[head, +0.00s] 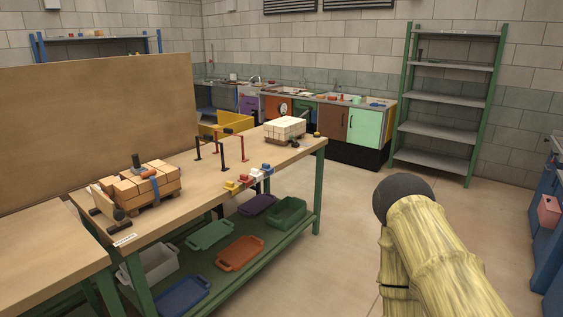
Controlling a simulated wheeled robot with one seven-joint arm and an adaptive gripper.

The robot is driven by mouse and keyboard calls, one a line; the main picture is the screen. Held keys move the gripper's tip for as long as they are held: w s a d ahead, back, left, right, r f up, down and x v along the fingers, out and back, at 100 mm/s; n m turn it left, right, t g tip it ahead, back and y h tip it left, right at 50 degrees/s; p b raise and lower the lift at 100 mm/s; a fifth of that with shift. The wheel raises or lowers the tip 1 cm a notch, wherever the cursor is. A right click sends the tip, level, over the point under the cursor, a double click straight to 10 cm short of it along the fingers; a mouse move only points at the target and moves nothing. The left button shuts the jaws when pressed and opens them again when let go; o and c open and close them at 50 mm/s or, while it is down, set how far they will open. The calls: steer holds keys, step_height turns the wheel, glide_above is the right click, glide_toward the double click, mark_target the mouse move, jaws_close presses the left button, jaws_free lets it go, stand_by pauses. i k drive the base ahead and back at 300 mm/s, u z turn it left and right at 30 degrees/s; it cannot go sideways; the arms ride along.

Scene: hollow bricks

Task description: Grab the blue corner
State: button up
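The blue corner (267,168) is a small blue piece at the front edge of the long wooden workbench (205,180). It is the rightmost and farthest of a short row of small pieces. A white piece (256,174), a red piece (243,179) and a yellow piece (231,186) sit to its left along the same edge. Their exact shapes are too small to tell. My arm rises at the lower right, well apart from the bench. My gripper is not in view.
Black and red clamps (222,150) stand behind the row. A stack of orange bricks (146,186) is at the bench's left, pale blocks (285,127) at its far end. Coloured trays (240,253) lie on the lower shelf. The floor right of the bench is clear.

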mark_target(266, 167)
steer(key=u, duration=0.1)
steer(key=i, duration=2)
steer(key=u, duration=0.3)
